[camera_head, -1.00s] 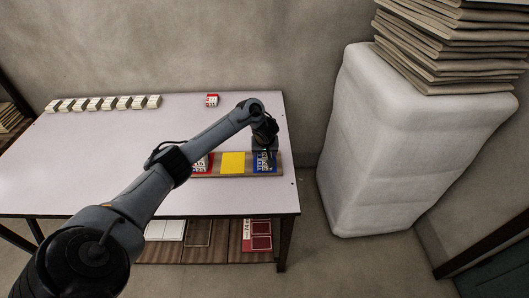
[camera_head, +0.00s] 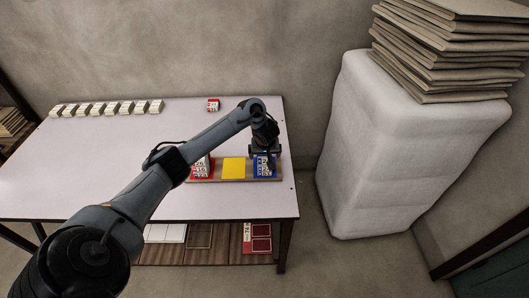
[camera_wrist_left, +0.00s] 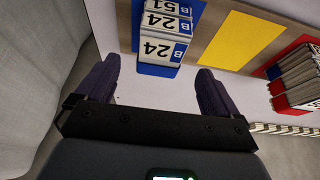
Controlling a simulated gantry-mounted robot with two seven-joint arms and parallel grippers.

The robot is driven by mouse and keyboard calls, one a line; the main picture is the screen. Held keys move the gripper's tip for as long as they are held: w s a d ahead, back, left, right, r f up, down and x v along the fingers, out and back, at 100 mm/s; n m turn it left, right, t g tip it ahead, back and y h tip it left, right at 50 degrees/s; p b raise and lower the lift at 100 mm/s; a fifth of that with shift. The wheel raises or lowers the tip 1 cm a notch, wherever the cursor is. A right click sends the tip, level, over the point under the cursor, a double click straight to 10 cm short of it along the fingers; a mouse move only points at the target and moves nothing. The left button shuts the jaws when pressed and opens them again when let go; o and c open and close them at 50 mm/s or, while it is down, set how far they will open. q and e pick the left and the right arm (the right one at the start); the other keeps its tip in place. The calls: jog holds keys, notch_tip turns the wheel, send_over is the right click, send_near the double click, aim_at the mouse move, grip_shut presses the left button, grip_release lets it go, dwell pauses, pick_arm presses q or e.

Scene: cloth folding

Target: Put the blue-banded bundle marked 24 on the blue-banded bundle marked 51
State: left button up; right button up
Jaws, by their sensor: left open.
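White blue-banded bundles stand on a blue patch (camera_wrist_left: 153,70) at one end of the wooden board. In the left wrist view the label 24 shows twice, and the bundle marked 24 (camera_wrist_left: 160,46) is the nearer one. The bundle marked 51 (camera_wrist_left: 169,6) shows just beyond it, partly cut off by the picture's edge. I cannot tell how the two touch. In the head view the bundles (camera_head: 264,166) are small. My left gripper (camera_wrist_left: 158,72) is open and empty, fingers apart on the near side of the bundle marked 24. My right gripper is not in view.
A yellow patch (camera_head: 233,168) is bare mid-board. Red-banded bundles (camera_head: 201,168) stand on the red end. A small red-and-white bundle (camera_head: 212,105) and a row of white blocks (camera_head: 105,108) lie at the table's back. A large white block (camera_head: 415,145) stands right of the table.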

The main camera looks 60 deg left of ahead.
pick_arm(q)
jog(key=p+v, duration=0.7)
jog(key=s+d+f+m+t+h, duration=0.1)
jog(key=d+f+m, duration=0.2)
jog(key=d, duration=0.7)
jog(key=s+d+f+m+t+h, duration=0.1)
jog(key=s+d+f+m, duration=0.2)
jog(key=d, duration=0.6)
jog(key=d+f+m+t+h, duration=0.1)
jog(key=d+f+m, duration=0.25)
jog(key=d, duration=0.65)
jog(key=s+d+r+m, duration=0.2)
jog(key=s+d+r, duration=0.1)
jog(key=s, duration=0.6)
jog(key=s+d+r+m+g+h, duration=0.1)
jog(key=s+d+r+m, duration=0.1)
jog(key=s, duration=0.7)
notch_tip(320, 180, up, 3)
jog(key=shift+s+d+f+m+g, duration=0.15)
jog(key=shift+s+d+m+g, duration=0.2)
jog(key=shift+d, duration=0.2)
